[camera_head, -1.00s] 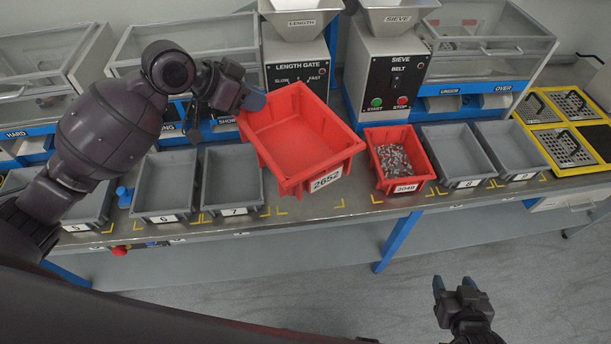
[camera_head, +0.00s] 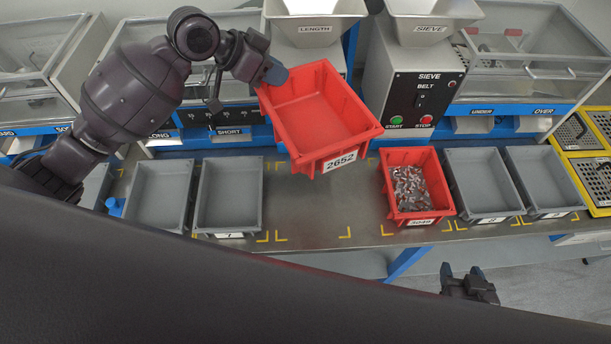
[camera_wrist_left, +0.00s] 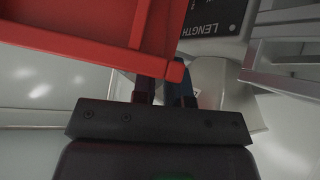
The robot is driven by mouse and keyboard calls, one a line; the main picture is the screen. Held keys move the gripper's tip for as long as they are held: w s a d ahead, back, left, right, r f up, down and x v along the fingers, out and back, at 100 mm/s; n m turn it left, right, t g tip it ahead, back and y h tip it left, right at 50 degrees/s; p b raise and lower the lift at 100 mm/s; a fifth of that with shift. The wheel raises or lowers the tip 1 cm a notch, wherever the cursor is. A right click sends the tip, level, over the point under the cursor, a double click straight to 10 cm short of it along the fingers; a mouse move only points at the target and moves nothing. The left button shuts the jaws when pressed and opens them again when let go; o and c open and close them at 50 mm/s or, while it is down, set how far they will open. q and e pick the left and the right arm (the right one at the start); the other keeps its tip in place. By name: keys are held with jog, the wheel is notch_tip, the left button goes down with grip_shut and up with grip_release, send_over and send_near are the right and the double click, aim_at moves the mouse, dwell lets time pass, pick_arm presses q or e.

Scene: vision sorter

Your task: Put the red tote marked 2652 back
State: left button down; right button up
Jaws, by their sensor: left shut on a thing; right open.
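The red tote marked 2652 (camera_head: 341,160) is empty and hangs tilted above the workbench, its label facing the front. My left gripper (camera_head: 275,76) is shut on the tote's upper left rim. The left wrist view shows the red tote wall (camera_wrist_left: 165,35) at the fingers (camera_wrist_left: 165,92). My right gripper (camera_head: 462,275) is open and empty, low in front of the bench, away from the tote.
A second red tote (camera_head: 420,220) full of small metal parts stands right of a bare bench stretch with yellow corner marks (camera_head: 310,238). Grey bins stand left (camera_head: 228,195) and right (camera_head: 484,185). The sieve machine (camera_head: 425,95) stands behind.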

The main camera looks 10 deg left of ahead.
pick_arm(q)
notch_tip(320, 180, down, 28)
jog(key=shift+r+b, duration=0.25)
jog(key=shift+b, duration=1)
pick_arm(e)
jog(key=f, duration=0.1)
jog(key=s+f, duration=0.1)
jog(key=f, duration=0.1)
jog(key=shift+f, duration=0.15)
jog(key=shift+w, duration=0.1)
pick_arm(q)
jog(key=c, duration=1.1)
grip_release()
jog(key=shift+s, duration=0.1)
jog(key=shift+c, duration=0.2)
pick_arm(e)
jog(key=shift+w, duration=0.25)
